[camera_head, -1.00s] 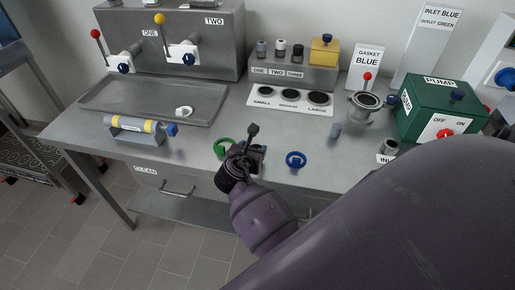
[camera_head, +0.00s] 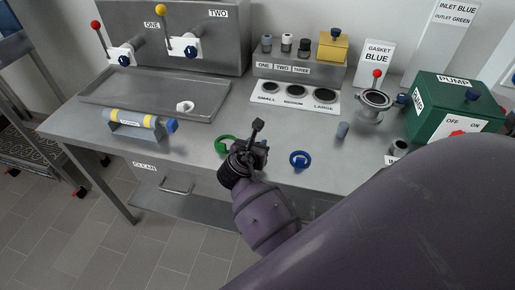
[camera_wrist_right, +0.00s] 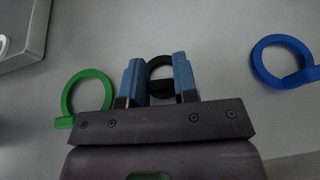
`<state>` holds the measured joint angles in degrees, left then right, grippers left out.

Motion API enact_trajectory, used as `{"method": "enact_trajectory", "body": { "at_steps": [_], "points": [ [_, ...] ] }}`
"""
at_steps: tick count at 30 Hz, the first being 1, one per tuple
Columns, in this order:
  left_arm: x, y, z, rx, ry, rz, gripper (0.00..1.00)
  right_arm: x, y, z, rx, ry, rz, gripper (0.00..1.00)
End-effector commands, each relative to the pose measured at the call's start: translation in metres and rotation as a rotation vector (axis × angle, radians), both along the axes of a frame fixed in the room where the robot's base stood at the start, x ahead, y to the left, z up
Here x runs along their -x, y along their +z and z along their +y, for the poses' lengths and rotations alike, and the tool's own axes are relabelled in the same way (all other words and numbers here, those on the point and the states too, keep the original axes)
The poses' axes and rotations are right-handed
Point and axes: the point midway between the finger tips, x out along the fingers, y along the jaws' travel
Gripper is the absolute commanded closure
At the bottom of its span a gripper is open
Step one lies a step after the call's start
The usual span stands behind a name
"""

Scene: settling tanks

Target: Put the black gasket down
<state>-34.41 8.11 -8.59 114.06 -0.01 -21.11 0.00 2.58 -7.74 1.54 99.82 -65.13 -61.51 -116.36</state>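The black gasket (camera_wrist_right: 161,86) is a small dark ring between the two blue fingers of my right gripper (camera_wrist_right: 159,68) in the right wrist view. The fingers close on it from both sides. In the head view my right gripper (camera_head: 260,152) is over the front part of the steel table (camera_head: 205,132), between a green ring (camera_head: 222,144) and a blue ring (camera_head: 300,160). The gasket is hard to make out there. I cannot tell whether it touches the table. My left gripper is not in view.
Green (camera_wrist_right: 72,94) and blue (camera_wrist_right: 264,75) rings flank the gripper. Behind stand a white SMALL/MEDIUM/LARGE plate (camera_head: 264,101) and a GASKET BLUE sign (camera_head: 374,62). A grey tray (camera_head: 140,97) is left, a green pump (camera_head: 440,120) right. Bare tabletop lies behind the gripper.

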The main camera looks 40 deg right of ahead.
Motion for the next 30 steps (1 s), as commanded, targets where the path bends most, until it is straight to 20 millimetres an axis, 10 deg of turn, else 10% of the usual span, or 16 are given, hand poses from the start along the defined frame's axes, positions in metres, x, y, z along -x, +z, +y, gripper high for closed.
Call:
{"method": "enact_trajectory", "body": {
  "at_steps": [14, 30],
  "points": [
    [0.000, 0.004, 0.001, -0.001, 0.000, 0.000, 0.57, -0.001, 0.013, 0.000, 0.001, 0.000, -0.004, 0.99],
    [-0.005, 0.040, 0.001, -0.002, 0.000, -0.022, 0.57, -0.001, 0.140, 0.000, 0.001, 0.001, -0.008, 0.99]
  ]
}}
